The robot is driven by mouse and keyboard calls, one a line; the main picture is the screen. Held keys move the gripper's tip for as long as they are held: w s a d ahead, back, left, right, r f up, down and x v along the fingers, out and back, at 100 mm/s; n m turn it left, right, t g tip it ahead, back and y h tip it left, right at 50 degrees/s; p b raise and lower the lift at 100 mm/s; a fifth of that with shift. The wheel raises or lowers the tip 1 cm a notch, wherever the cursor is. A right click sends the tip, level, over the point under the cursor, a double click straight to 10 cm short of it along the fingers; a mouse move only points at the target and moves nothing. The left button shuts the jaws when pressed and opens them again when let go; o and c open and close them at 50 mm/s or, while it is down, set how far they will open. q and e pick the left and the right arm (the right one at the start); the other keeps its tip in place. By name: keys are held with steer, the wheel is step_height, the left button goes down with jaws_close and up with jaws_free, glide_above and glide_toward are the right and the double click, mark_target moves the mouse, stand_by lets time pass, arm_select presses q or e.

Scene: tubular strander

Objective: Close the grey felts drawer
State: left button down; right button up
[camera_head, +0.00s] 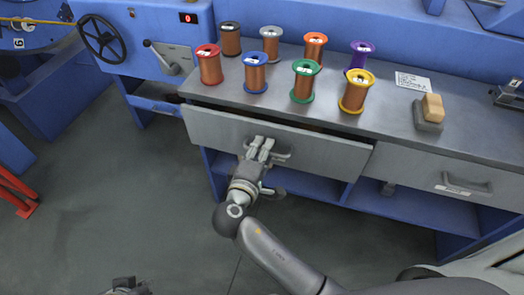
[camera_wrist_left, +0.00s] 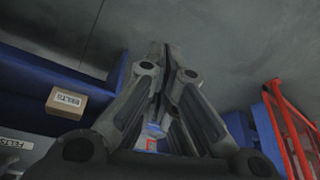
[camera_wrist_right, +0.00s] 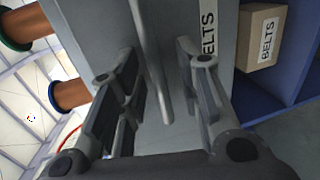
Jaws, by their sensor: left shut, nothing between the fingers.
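The grey drawer (camera_head: 320,158) under the left part of the bench stands partly out, with a dark gap above its front panel. Its bar handle (camera_head: 282,155) is at my right gripper (camera_head: 262,145). In the right wrist view the right gripper (camera_wrist_right: 157,55) is open, its fingers on either side of the handle bar (camera_wrist_right: 152,60); contact cannot be told. A drawer label (camera_wrist_right: 208,35) there is partly hidden by a finger. My left gripper (camera_wrist_left: 165,60) is shut and empty, pointing over the floor; only a bit of it shows at the head view's bottom left.
Several wire spools, such as the yellow one (camera_head: 356,92), stand on the bench top (camera_head: 395,115) above the drawer. A second grey drawer (camera_head: 420,172) is at the right. A blue lower shelf (camera_head: 310,180) runs below. A labelled cardboard box (camera_wrist_right: 262,35) sits there.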

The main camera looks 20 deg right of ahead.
jaws_close()
steer(key=x, duration=0.3)
steer(key=shift+w+d+r+p, duration=0.3)
steer(key=shift+w+r+p, duration=0.05)
steer(key=shift+w+p, duration=0.05)
jaws_free()
steer(key=shift+w, duration=0.1)
arm_select(q)
steer(key=shift+s+a+r+g, duration=0.2)
steer(key=shift+s+g, duration=0.1)
steer(key=shift+s, duration=0.35)
